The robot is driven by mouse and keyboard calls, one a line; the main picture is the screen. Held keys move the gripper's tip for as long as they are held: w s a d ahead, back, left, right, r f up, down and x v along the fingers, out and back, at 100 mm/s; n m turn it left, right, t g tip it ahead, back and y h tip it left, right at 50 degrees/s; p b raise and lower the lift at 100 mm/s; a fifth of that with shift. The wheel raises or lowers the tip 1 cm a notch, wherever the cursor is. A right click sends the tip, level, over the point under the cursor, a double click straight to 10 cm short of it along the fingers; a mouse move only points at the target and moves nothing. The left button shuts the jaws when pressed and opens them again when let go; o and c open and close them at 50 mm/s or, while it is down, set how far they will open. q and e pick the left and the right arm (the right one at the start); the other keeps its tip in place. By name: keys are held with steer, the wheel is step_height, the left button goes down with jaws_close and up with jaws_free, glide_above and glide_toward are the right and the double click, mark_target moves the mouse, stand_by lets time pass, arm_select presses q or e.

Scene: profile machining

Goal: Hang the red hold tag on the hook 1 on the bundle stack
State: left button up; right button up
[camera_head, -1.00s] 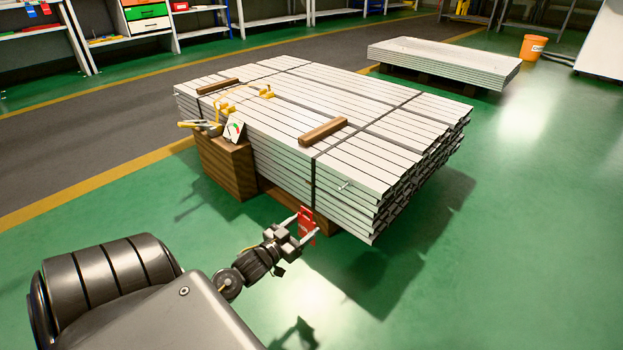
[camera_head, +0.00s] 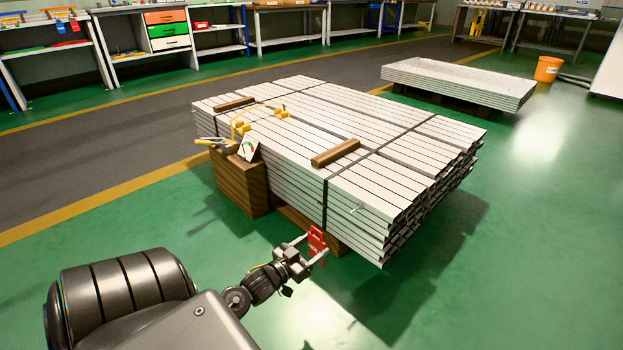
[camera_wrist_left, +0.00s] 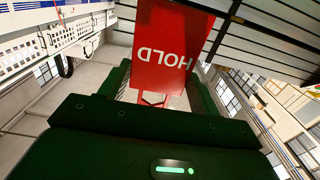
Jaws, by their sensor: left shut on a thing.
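My left gripper (camera_head: 318,254) is shut on the red hold tag (camera_head: 316,239), in front of the near side of the bundle stack (camera_head: 400,150) and below its top. In the left wrist view the hold tag (camera_wrist_left: 165,50) stands between the fingers, its white HOLD lettering upside down. A small pale peg, which looks like a hook (camera_head: 357,208), sticks out of the stack's near side, right of the dark strap and higher than the tag. A number on it cannot be read. The tag is apart from this hook. My right gripper is not in view.
A wooden block (camera_head: 240,182) with tools and a gauge card (camera_head: 248,148) stands at the stack's left. Wooden bars (camera_head: 336,153) lie on top. A second stack (camera_head: 455,85) and an orange bucket (camera_head: 547,69) are behind. Green floor in front is clear.

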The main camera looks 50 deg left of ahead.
arm_select(q)
steer(key=shift+s, duration=0.1)
stand_by(0.3)
steer(key=shift+s+r+p, duration=0.15)
steer(key=shift+s+p, duration=0.7)
steer(key=shift+s, duration=0.2)
steer(key=shift+s+p, duration=0.3)
steer(key=shift+s, duration=0.3)
steer(key=shift+s+p, duration=1.05)
steer(key=shift+s, duration=0.7)
